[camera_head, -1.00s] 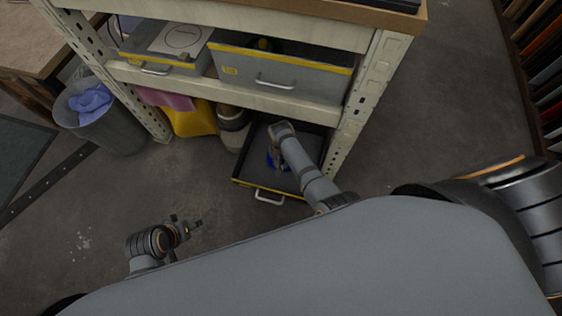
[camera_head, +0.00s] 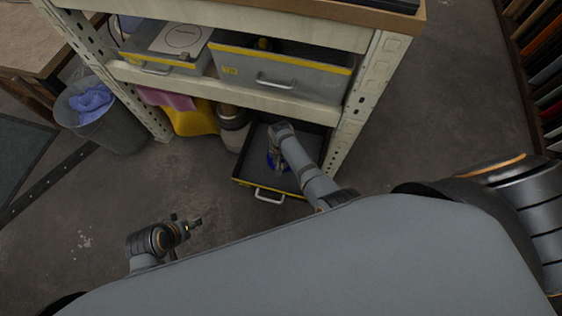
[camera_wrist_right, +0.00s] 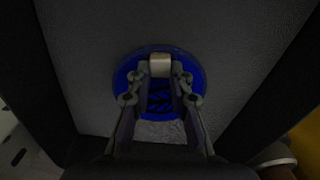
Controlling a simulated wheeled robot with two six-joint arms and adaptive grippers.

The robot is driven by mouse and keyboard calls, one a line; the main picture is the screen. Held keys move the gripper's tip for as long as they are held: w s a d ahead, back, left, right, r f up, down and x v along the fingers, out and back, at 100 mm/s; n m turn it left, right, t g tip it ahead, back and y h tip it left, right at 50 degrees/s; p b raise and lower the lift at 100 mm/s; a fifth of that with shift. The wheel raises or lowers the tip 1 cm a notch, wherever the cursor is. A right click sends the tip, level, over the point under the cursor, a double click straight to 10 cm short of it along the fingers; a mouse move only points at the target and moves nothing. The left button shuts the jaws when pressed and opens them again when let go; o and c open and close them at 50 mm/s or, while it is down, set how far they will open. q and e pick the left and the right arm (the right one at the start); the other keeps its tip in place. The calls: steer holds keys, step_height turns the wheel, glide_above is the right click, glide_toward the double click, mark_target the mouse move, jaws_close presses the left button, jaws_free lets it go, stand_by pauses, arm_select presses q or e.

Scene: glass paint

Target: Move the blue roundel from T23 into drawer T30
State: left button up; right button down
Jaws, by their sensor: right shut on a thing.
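The blue roundel (camera_wrist_right: 160,98) is a round disc of deep blue glass with a darker pattern. My right gripper (camera_wrist_right: 160,70) is shut on it, and the fingers cover part of its face. In the head view the roundel (camera_head: 271,161) shows as a small blue patch inside the pulled-out bottom drawer (camera_head: 252,166), partly hidden by my right arm. The grey drawer floor (camera_wrist_right: 85,60) lies behind it; I cannot tell whether the two touch. No drawer label is readable. My left gripper (camera_head: 196,221) is away over the floor, too small to judge.
Above, a drawer with a yellow edge (camera_head: 285,72) and a shallower one (camera_head: 150,66) sit in the shelf. A yellow container (camera_head: 190,118) and a pale jar (camera_head: 233,125) stand left of the bottom drawer. A shelf post (camera_head: 348,135) stands close on its right. A bin (camera_head: 110,125) stands left.

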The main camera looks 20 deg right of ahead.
steer(key=shift+f, duration=0.1)
steer(key=c, duration=1.1)
jaws_free()
steer(key=shift+c, duration=0.2)
